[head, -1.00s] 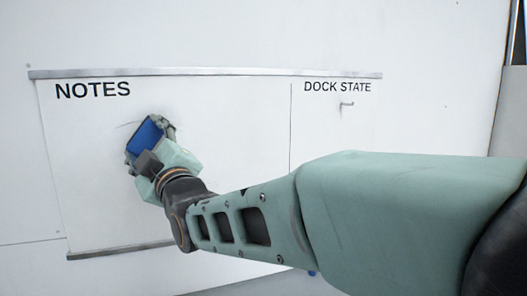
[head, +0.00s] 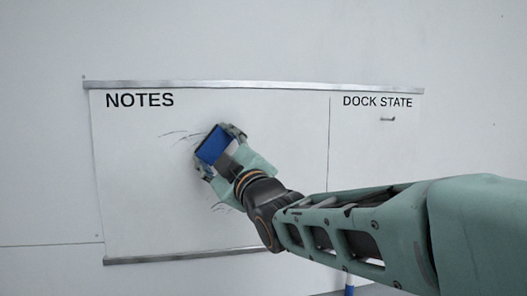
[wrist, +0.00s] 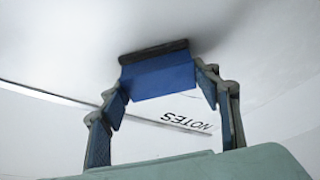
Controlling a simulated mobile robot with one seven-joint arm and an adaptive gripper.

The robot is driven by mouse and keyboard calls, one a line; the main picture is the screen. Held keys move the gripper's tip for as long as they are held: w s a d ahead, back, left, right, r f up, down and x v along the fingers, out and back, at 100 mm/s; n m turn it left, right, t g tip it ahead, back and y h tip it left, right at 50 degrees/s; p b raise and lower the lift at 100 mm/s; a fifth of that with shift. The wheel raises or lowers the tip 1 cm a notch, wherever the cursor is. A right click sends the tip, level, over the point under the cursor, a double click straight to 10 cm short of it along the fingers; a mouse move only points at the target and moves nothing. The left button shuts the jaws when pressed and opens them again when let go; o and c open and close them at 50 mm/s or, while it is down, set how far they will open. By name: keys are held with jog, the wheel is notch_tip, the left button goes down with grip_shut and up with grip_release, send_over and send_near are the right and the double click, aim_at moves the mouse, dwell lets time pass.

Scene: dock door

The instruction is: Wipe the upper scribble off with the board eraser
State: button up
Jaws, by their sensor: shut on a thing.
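The blue board eraser (head: 212,146) is held in my gripper (head: 222,152) in front of the NOTES part of the whiteboard (head: 130,200). In the wrist view, the fingers of my gripper (wrist: 165,92) close on both sides of the eraser (wrist: 158,77), and its dark pad faces the board and appears to touch it. Faint dark strokes of the upper scribble (head: 178,135) show just left of the eraser. The eraser and gripper may hide more of it. Another faint mark (head: 225,207) shows below my gripper, partly hidden by my arm.
Metal rails run along the board's top (head: 250,87) and bottom (head: 180,257). A blue-and-white object (head: 349,285) shows low down, beneath my arm.

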jog(key=shift+w+d, duration=0.25)
jog(key=shift+d, duration=0.45)
jog(key=shift+b, duration=0.3)
jog(key=shift+f, duration=0.1)
jog(key=shift+b, duration=0.45)
